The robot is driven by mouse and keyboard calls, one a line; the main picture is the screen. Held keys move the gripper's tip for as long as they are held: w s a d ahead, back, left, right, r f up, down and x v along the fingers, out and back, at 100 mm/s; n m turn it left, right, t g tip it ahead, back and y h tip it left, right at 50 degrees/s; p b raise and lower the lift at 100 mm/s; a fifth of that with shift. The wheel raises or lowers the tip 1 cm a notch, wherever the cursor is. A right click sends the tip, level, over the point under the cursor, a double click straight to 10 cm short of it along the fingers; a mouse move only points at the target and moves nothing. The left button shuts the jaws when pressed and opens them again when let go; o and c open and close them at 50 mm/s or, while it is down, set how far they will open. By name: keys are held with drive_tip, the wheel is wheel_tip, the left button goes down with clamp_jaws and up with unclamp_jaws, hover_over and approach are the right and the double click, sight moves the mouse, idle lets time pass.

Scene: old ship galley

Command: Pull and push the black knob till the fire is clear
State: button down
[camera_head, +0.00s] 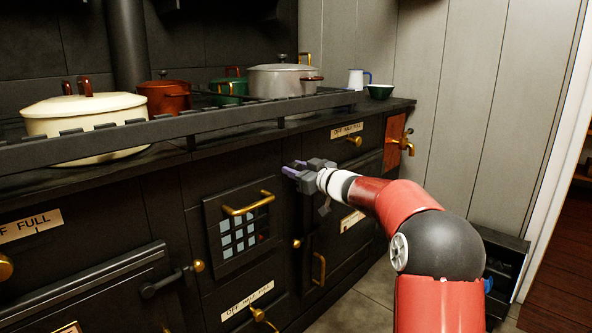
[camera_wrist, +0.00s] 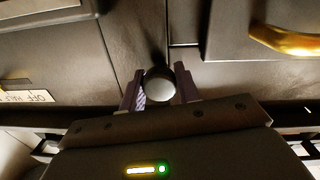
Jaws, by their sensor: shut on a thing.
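The black knob (camera_wrist: 159,84) shows in the wrist view as a dark, round, shiny cap in front of the stove's black face. My gripper (camera_wrist: 160,92) is shut on it, with one purple-lined finger on each side. In the head view my gripper (camera_head: 298,172) reaches the stove front just below the top rail, above and right of the paned fire door (camera_head: 240,236). The knob cannot be made out there behind the fingers. The panes look pale grey-blue with a small red spot; I cannot tell how clear the fire is.
The fire door has a brass handle (camera_head: 248,203), also near the gripper in the wrist view (camera_wrist: 288,40). A rail (camera_head: 160,130) runs along the stove top. Behind it stand a cream pot (camera_head: 84,115), a grey pot (camera_head: 283,80) and others. A brass tap (camera_head: 407,144) juts out at right.

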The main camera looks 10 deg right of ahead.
sight(299, 169)
drive_tip(key=p+v, duration=0.2)
drive_tip(key=v, duration=0.4)
drive_tip(key=shift+d+r, duration=0.1)
drive_tip(key=shift+d, duration=0.1)
drive_tip(key=shift+s+d, duration=0.15)
drive_tip(key=shift+s, duration=0.1)
drive_tip(key=c, duration=1)
unclamp_jaws()
drive_tip(key=v, duration=0.7)
drive_tip(key=shift+s+d, duration=0.25)
drive_tip(key=shift+s, duration=0.05)
